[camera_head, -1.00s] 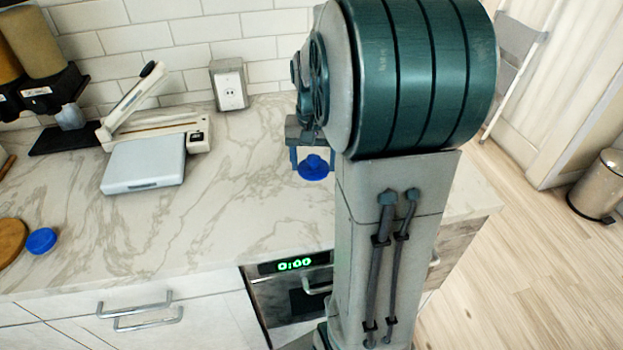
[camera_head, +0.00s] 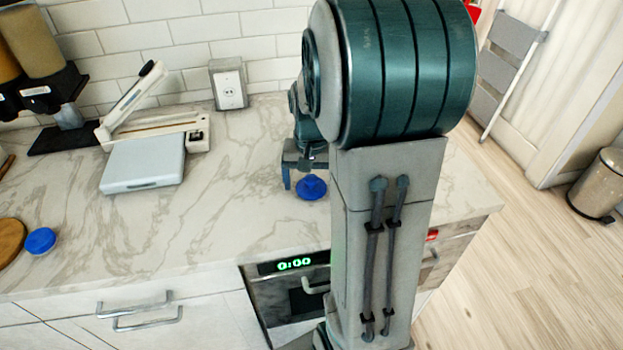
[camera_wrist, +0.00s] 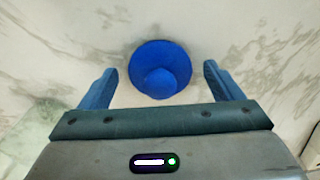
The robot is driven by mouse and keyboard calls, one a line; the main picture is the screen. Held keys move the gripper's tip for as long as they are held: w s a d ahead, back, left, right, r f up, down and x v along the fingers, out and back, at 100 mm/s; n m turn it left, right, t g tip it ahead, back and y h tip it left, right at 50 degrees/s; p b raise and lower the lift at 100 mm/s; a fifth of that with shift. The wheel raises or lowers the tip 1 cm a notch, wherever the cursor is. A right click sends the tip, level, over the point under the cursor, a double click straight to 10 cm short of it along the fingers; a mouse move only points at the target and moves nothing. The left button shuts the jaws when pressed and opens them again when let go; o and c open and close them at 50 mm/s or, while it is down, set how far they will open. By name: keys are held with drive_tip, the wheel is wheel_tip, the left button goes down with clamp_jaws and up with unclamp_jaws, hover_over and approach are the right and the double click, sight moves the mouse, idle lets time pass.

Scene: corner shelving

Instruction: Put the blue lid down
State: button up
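The blue lid (camera_head: 311,187), a round disc with a knob, appears to rest on the marble counter just left of my arm. It also shows in the wrist view (camera_wrist: 160,58), knob towards the camera. My gripper (camera_wrist: 158,76) is open, with one blue finger on each side of the lid and a clear gap to both. In the head view my gripper (camera_head: 301,178) is at the lid, and its right finger is hard to make out.
A second blue round piece (camera_head: 40,241) lies at the left beside a wooden board (camera_head: 10,240). A white scale-like device (camera_head: 145,165) and dispensers (camera_head: 38,55) stand at the back left. The counter (camera_head: 215,220) between is clear. An oven (camera_head: 290,295) is below.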

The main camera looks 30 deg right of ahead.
sight(311, 179)
wheel_tip(311, 179, up, 11)
drive_tip(key=s+a+f+n+t, duration=0.2)
drive_tip(key=s+a+n, duration=0.4)
drive_tip(key=s+a, duration=0.6)
drive_tip(key=shift+f+t+p, duration=0.4)
drive_tip(key=shift+f, duration=0.2)
